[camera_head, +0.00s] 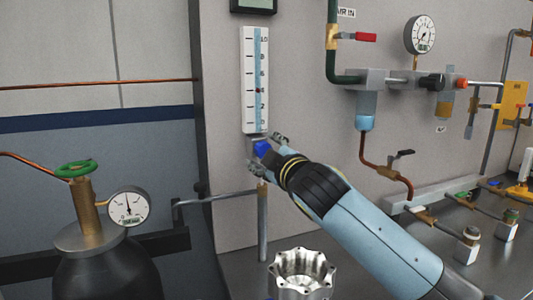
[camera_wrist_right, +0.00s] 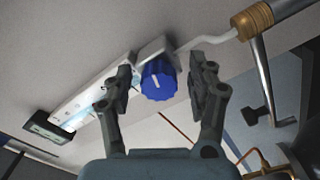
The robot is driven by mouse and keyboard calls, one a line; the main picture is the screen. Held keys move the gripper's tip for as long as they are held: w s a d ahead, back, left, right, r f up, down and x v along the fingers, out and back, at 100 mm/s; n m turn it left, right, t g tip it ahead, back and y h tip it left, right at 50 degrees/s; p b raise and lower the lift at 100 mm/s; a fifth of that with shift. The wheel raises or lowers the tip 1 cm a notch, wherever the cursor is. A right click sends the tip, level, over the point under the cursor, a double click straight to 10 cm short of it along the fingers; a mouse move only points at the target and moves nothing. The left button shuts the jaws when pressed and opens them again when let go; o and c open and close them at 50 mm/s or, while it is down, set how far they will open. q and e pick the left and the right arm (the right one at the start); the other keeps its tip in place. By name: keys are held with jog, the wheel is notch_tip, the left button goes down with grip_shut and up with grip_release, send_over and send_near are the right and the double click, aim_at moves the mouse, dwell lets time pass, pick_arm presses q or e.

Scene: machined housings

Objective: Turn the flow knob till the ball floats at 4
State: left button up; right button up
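The flowmeter (camera_head: 247,85) is a white upright scale with a light blue tube, marked from 0 at the bottom to 10 at the top, on the grey panel. The fingers are open, with a small gap on each side of the knob. My left gripper is not in view.
A dark gas cylinder (camera_head: 105,270) with a green valve wheel and gauge stands at left. A fluted metal housing (camera_head: 302,270) stands below my right arm. Pipes, a gauge (camera_head: 420,34) and filter bowls (camera_head: 366,108) are on the panel at right. A vertical pipe (camera_head: 262,225) runs below the flowmeter.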

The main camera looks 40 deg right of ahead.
jog(key=v, duration=1.2)
dwell(0.5)
